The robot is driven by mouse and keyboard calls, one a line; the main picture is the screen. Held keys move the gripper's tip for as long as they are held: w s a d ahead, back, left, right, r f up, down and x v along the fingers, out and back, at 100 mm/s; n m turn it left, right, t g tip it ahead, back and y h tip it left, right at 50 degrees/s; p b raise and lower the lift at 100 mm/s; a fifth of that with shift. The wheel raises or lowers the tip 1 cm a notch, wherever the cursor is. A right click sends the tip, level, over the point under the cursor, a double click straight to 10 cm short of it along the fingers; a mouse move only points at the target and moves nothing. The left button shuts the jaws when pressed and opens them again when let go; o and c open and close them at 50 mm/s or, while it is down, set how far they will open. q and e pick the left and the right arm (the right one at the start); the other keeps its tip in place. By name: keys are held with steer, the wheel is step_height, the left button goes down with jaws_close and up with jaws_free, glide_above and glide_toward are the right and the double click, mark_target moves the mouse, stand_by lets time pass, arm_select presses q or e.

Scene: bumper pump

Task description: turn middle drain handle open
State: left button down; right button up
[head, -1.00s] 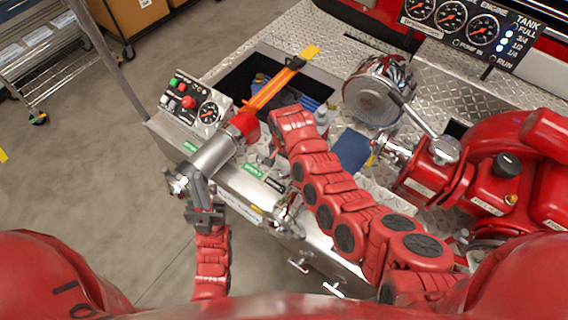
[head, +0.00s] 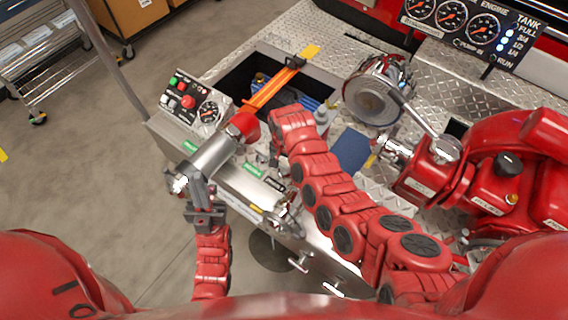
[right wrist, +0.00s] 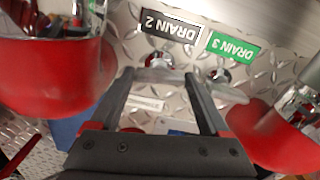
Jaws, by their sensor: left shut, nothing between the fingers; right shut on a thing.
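In the right wrist view the black DRAIN 2 label (right wrist: 171,28) and green DRAIN 3 label (right wrist: 232,47) appear upside down. The metal DRAIN 2 handle (right wrist: 158,62) is by its label. My right gripper (right wrist: 160,77) is shut on this handle, which lies across between its fingertips. Its exact turn is hard to read. My left gripper (head: 196,185) is shut and empty, below a metal cylinder (head: 212,156) with a red end.
A control panel (head: 190,97) with buttons and a gauge stands left of an open well holding an orange bar (head: 270,90). Red pump parts (head: 490,175) fill the right. T-shaped pulls (head: 299,262) stick out in front. A dark round patch (head: 268,250) lies on the floor below.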

steer(key=n, duration=0.4)
steer(key=shift+w+n, duration=0.1)
steer(key=shift+n, duration=0.2)
steer(key=n, duration=0.3)
steer(key=shift+n, duration=0.3)
steer(key=n+p, duration=0.1)
steer(key=n, duration=0.2)
steer(key=shift+r+n, duration=0.1)
steer(key=shift+n, duration=0.2)
steer(key=shift+n+p, duration=0.55)
steer(key=shift+n, duration=1.45)
steer(key=o, duration=1.2)
